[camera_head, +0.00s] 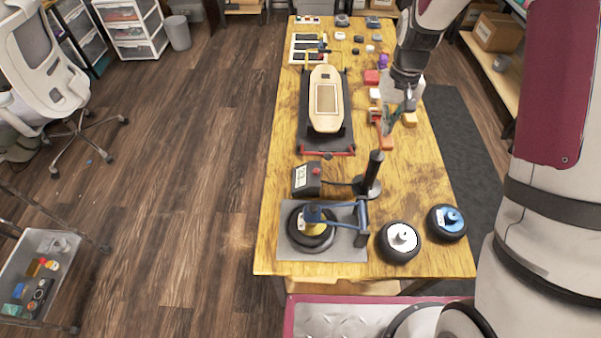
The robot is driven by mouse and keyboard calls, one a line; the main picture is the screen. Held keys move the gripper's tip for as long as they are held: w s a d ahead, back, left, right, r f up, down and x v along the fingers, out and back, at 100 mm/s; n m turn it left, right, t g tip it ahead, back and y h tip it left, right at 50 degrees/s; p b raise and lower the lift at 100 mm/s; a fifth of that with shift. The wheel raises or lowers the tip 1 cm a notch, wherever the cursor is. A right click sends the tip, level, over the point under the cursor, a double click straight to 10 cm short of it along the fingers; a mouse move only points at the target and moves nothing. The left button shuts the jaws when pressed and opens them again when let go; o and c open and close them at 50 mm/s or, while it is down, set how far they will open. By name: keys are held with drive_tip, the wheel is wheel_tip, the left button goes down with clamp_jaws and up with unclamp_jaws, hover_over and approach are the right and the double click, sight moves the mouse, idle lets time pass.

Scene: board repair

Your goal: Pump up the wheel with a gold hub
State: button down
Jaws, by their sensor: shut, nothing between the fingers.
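The wheel with a gold hub (298,236) lies flat on a grey plate (345,252) at the near left of the table. A blue arm (342,209) from a dark post reaches over its hub and partly hides it. A black upright cylinder on a round base (373,172) stands behind the plate. A cable runs from its base to a dark box with a red button (308,180). My gripper (409,106) is shut and empty, above the table's right side, well behind the wheel.
A white-hubbed wheel (399,242) and a blue-hubbed wheel (447,222) lie to the right of the plate. A skateboard (326,100) lies on a dark stand. Several small coloured blocks (371,77) are near my gripper. The table's right middle is fairly clear.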

drive_tip(key=shift+f+b, duration=0.75)
drive_tip(key=shift+f, duration=2.4)
drive_tip(key=shift+r+p, duration=1.05)
drive_tip(key=shift+r, duration=3)
drive_tip(key=shift+f, duration=0.1)
drive_tip(key=shift+f+b, duration=0.95)
drive_tip(key=shift+f, duration=3.05)
drive_tip(key=shift+r+p, duration=1)
drive_tip(key=shift+r, duration=3.1)
